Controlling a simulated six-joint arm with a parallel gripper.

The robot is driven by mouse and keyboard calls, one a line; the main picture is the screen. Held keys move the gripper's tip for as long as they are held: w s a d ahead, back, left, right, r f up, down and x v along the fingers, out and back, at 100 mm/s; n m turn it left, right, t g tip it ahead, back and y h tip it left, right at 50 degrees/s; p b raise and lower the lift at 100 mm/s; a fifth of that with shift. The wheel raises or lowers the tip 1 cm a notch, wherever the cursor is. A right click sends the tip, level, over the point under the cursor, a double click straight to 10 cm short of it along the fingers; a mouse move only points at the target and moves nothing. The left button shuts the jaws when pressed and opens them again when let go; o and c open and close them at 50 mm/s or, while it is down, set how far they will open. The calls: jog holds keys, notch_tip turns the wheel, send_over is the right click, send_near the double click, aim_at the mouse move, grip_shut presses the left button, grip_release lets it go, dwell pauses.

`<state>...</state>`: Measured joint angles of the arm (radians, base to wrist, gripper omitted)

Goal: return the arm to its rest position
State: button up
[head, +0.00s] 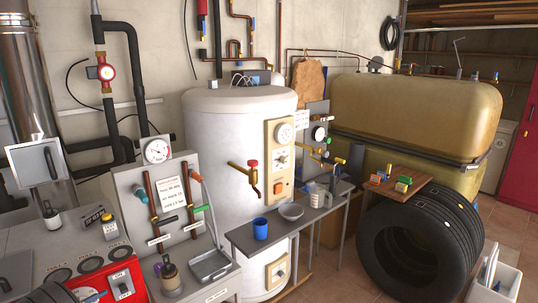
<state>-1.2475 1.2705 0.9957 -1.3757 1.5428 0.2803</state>
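No part of my gripper can be made out in the head view, so its pose and whether it is open or shut do not show. The place around is a boiler room. A white cylindrical boiler tank (222,150) stands in the middle. A red boiler unit (128,278) with dials and a switch is at the lower left. A dark rounded thing (55,294) is cut off at the bottom left edge, and I cannot tell what it is.
A large tan oil tank (410,112) stands right, behind black tyres (385,262) topped by a wooden board (412,188). Grey panels and pipes crowd the left.

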jog(key=v, duration=0.7)
jog(key=x, duration=1.7)
jog(key=shift+w+d, duration=0.1)
jog(key=shift+f+m, duration=0.15)
jog(key=shift+m, duration=0.15)
jog(key=shift+f+m+t, duration=0.3)
jog(key=shift+m+t, duration=0.2)
jog(key=shift+m, duration=0.4)
